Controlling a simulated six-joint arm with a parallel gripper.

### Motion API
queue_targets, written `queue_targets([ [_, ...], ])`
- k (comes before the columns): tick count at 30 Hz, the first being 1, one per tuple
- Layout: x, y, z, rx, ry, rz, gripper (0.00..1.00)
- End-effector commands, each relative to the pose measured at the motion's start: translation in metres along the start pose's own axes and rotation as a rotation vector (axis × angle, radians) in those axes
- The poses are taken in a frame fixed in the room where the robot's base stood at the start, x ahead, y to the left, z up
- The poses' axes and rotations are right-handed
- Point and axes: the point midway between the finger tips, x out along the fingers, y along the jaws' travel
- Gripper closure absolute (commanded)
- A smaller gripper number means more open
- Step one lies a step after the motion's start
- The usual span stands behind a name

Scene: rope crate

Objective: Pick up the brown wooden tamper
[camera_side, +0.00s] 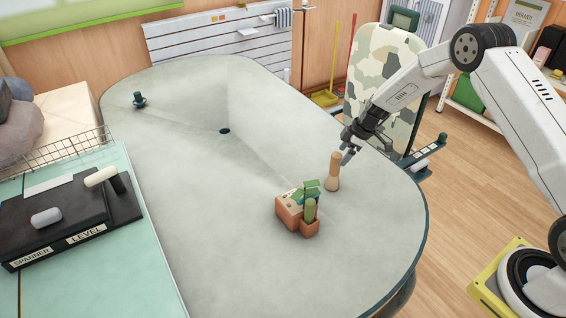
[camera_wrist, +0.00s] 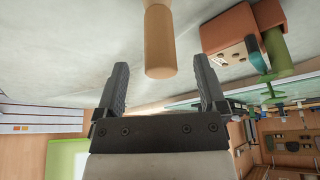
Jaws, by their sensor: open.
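The brown wooden tamper (camera_side: 333,172) stands upright on the grey table, toward its right side. In the wrist view the tamper (camera_wrist: 159,42) hangs down from the top middle, as that picture is turned over, and its end lies between the lines of my two fingers. My gripper (camera_side: 347,148) is just above and to the right of the tamper in the side view. In the wrist view my gripper (camera_wrist: 160,78) has its fingers wide apart and holds nothing. I cannot tell whether either finger touches the tamper.
The grey table (camera_side: 215,220) is otherwise mostly clear, with a small dark green object (camera_side: 139,100) at the far left.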

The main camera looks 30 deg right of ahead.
Motion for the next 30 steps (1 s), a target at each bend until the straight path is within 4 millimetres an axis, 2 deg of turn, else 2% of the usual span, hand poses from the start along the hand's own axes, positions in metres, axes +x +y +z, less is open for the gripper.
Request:
queue_targets([
  [11, 0.009, 0.0, 0.0, 0.0, 0.0, 0.0, 0.1],
  [24, 0.049, 0.0, 0.001, 0.0, -0.001, 0.0, 0.1],
  [30, 0.055, 0.001, 0.001, 0.001, 0.0, 0.001, 0.1],
])
